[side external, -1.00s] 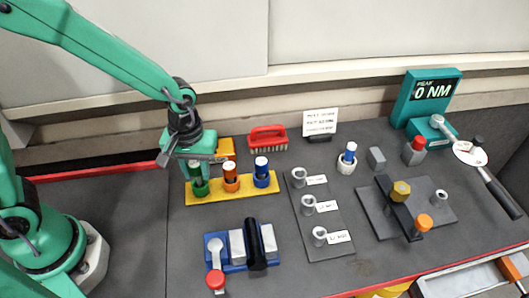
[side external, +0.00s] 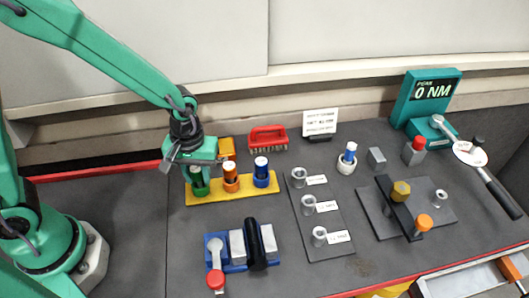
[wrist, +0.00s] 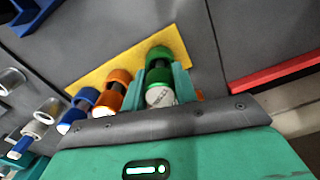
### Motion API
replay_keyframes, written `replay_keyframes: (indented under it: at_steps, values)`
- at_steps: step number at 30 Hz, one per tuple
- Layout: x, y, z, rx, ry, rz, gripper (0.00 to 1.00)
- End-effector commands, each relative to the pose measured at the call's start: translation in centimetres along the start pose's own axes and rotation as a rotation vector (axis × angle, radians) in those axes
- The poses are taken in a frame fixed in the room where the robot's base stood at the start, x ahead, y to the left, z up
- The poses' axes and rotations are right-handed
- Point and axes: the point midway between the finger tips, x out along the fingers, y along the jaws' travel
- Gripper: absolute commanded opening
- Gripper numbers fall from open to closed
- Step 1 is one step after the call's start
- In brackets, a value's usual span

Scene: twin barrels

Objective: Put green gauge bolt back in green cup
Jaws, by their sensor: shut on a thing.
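The green cup (side external: 200,188) stands at the left end of the yellow rack (side external: 240,192); it also shows in the wrist view (wrist: 163,40). My gripper (side external: 197,174) is right over this cup. In the wrist view my gripper (wrist: 162,88) is shut on the green gauge bolt (wrist: 160,95), whose pale round top faces the camera between the green fingers. The bolt is in line with the green cup, its lower end at or inside the mouth. How deep it sits cannot be told. In the side view the gripper mostly hides the bolt.
An orange cup (side external: 231,183) and a blue cup (side external: 262,179), each with a bolt, stand close by on the same rack. A red brush (side external: 268,136) and a yellow-orange block (side external: 227,147) lie behind. A blue tray (side external: 238,267) sits in front, with open dark bench between.

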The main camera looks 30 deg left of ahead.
Motion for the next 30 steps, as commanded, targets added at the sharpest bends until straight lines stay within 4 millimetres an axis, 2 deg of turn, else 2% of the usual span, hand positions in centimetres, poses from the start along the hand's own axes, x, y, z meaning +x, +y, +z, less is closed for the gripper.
replay_keyframes:
  at_steps: [8,9,12,23,30]
  values:
    - [0.5,0.0,0.0,0.000,-0.001,-0.001,0.00]
    - [0.5,0.0,0.0,0.000,-0.001,-0.001,0.34]
    - [0.5,0.0,0.0,0.000,0.000,0.000,0.54]
    - [0.4,0.0,0.0,0.000,0.000,0.000,0.54]
    - [-0.8,0.0,0.0,0.000,0.001,0.001,0.54]
